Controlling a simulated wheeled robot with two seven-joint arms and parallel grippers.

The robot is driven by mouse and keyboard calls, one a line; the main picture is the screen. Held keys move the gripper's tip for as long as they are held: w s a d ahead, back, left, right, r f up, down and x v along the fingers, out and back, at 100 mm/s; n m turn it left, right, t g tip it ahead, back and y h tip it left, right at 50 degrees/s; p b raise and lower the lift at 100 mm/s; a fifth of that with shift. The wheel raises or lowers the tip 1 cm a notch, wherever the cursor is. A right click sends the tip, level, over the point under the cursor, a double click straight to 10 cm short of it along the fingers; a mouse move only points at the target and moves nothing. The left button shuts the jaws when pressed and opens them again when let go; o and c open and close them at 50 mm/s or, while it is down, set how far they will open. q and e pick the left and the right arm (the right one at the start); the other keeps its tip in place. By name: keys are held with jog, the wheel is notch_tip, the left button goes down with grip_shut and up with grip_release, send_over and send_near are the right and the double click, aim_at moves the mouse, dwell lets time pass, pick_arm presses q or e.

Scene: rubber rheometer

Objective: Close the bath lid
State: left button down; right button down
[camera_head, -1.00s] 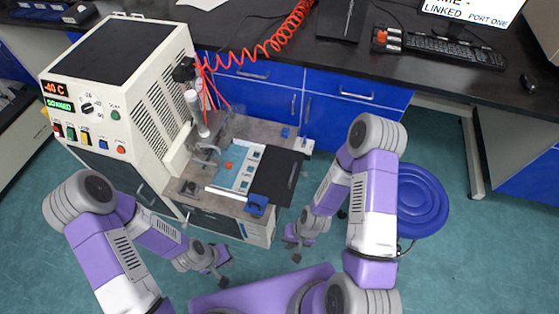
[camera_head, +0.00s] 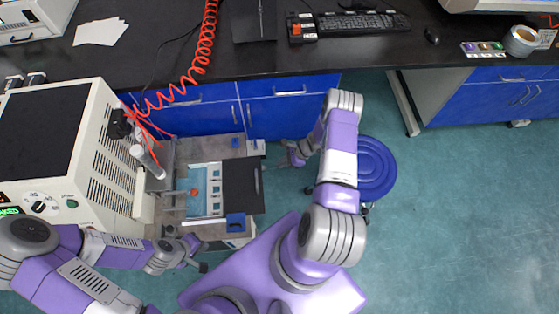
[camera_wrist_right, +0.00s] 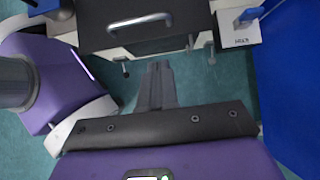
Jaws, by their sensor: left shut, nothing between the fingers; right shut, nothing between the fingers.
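The bath (camera_head: 205,190) is a blue basin with a white rack and a small orange item in it, beside the cream machine. Its black lid (camera_head: 241,187) lies to the right of the basin, leaving the basin uncovered. The lid's bar handle is on its right edge. In the right wrist view the lid (camera_wrist_right: 105,12) and its handle (camera_wrist_right: 140,22) are at the top. My right gripper (camera_head: 284,153) is shut and empty, right of the lid; in the wrist view its fingers (camera_wrist_right: 158,68) are apart from the handle. My left gripper (camera_head: 203,266) is shut and empty, in front of the bath.
The cream machine (camera_head: 90,160) stands left of the bath. Blue cabinets (camera_head: 290,105) and a black bench top are behind. A blue round stool (camera_head: 372,168) stands right of my right arm. A red coiled hose (camera_head: 207,40) hangs over the bench. Open floor lies at the right.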

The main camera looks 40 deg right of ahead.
pick_arm(q)
jog(key=shift+f+b, duration=0.6)
jog(key=shift+f, duration=0.2)
pick_arm(e)
jog(key=w+a+f, duration=0.4)
jog(key=a+f, duration=0.2)
jog(key=a, duration=0.1)
jog(key=shift+w, duration=0.15)
jog(key=shift+a, duration=0.15)
